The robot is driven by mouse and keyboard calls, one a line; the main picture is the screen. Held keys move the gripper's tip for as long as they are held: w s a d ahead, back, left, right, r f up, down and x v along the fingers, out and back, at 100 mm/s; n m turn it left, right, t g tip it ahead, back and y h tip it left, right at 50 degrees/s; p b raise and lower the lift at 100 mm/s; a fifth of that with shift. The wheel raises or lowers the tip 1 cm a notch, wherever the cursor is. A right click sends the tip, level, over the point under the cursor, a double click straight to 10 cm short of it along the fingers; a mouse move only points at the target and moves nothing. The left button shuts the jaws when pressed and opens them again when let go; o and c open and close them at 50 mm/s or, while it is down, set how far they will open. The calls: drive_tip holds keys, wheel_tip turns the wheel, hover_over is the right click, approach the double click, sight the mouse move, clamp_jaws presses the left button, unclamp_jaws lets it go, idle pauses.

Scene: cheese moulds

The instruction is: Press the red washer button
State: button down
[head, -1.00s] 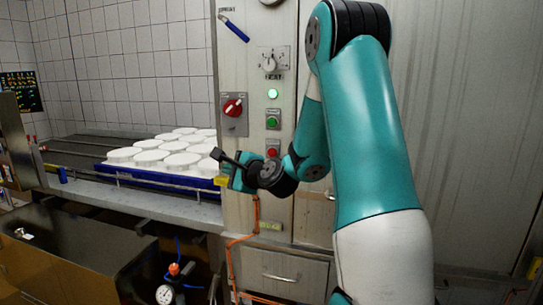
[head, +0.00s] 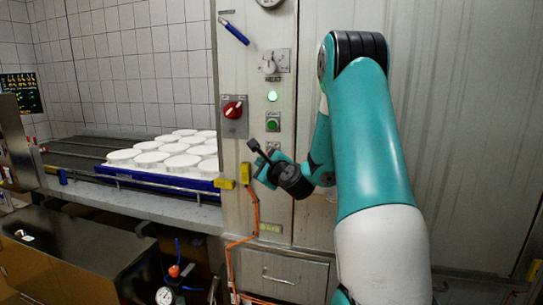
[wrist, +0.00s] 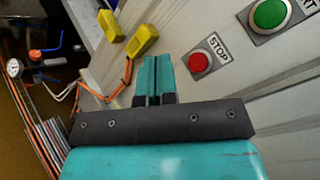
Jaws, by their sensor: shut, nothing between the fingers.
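The red button (wrist: 200,62) stands on the metal panel under a STOP label, right of my fingertips in the wrist view. In the head view my gripper hides it, and only the top of its plate (head: 273,146) shows. My gripper (wrist: 151,60) is shut and empty, its two teal fingers side by side. The fingertips point at the panel between the red button and the yellow blocks, apart from the button in the picture. In the head view my gripper (head: 267,169) is in front of the panel, below the green button. I cannot tell its distance from the panel.
A green button (head: 272,125) and a red rotary knob (head: 233,108) are above. Yellow blocks (head: 245,173) with an orange cable (head: 256,212) stick out at the left. A blue tray (head: 150,182) of white moulds (head: 180,161) lies on the conveyor.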

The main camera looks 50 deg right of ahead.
drive_tip(key=shift+w+d+p, duration=0.25)
drive_tip(key=shift+w+d, duration=0.15)
drive_tip(key=shift+d, duration=0.5)
drive_tip(key=shift+w+d+p, duration=0.2)
drive_tip(key=shift+w+d, duration=0.15)
drive_tip(key=shift+d, duration=0.55)
drive_tip(key=shift+w+d+p, duration=0.25)
drive_tip(key=shift+w+d, duration=0.15)
drive_tip(key=shift+d, duration=0.5)
drive_tip(key=shift+d, duration=0.1)
drive_tip(key=shift+w+d, duration=0.15)
drive_tip(key=shift+d, duration=0.1)
drive_tip(key=shift+w+d+p, duration=0.15)
drive_tip(key=shift+d+p, duration=0.3)
idle(0.6)
drive_tip(key=shift+a, duration=0.1)
drive_tip(key=shift+s+a, duration=0.3)
drive_tip(key=shift+a, duration=0.45)
drive_tip(key=shift+s+a+b, duration=0.3)
drive_tip(key=shift+s+a, duration=0.05)
drive_tip(key=shift+a, duration=0.4)
drive_tip(key=shift+s+a+b, duration=0.25)
drive_tip(key=shift+s+a, duration=0.05)
drive_tip(key=shift+a, duration=0.5)
drive_tip(key=shift+s+a+b, duration=0.3)
drive_tip(key=shift+s+a, duration=0.05)
drive_tip(key=shift+a, duration=0.4)
drive_tip(key=shift+a, duration=0.1)
